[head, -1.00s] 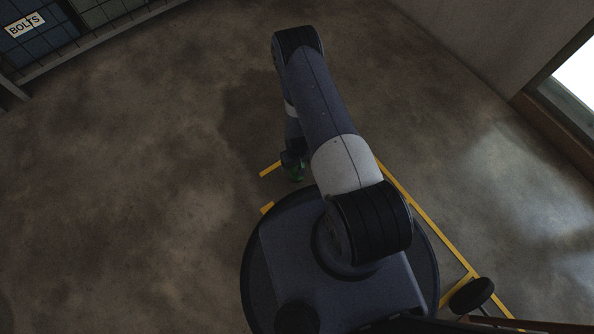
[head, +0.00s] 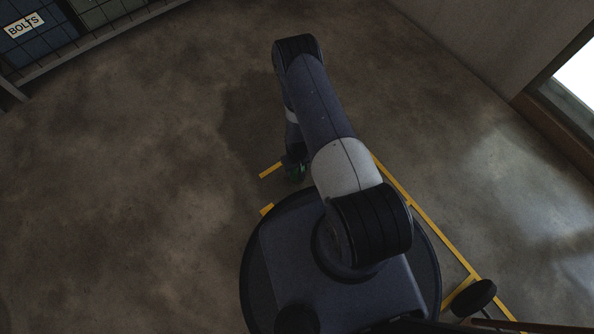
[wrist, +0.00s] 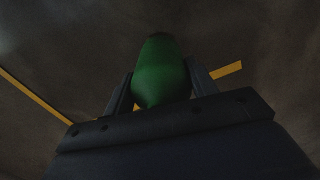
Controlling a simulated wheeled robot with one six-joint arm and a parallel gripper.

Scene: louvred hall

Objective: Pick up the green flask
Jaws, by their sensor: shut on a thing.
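The green flask (wrist: 160,72) shows in the wrist view between the two fingers of my gripper (wrist: 161,90). The gripper is shut on it, with one finger against each side. In the head view only a small dark green part of the flask (head: 297,174) shows, just below my gripper (head: 291,163). My arm hides much of both there. I cannot tell from these views whether the flask touches the floor.
Yellow floor tape (head: 425,220) runs along the right of my base, with short pieces to its left. A shelf with bins (head: 40,45) labelled BOLTS stands at the upper left. A wall (head: 480,40) and a bright opening are at the right. The brown floor (head: 130,190) at left is clear.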

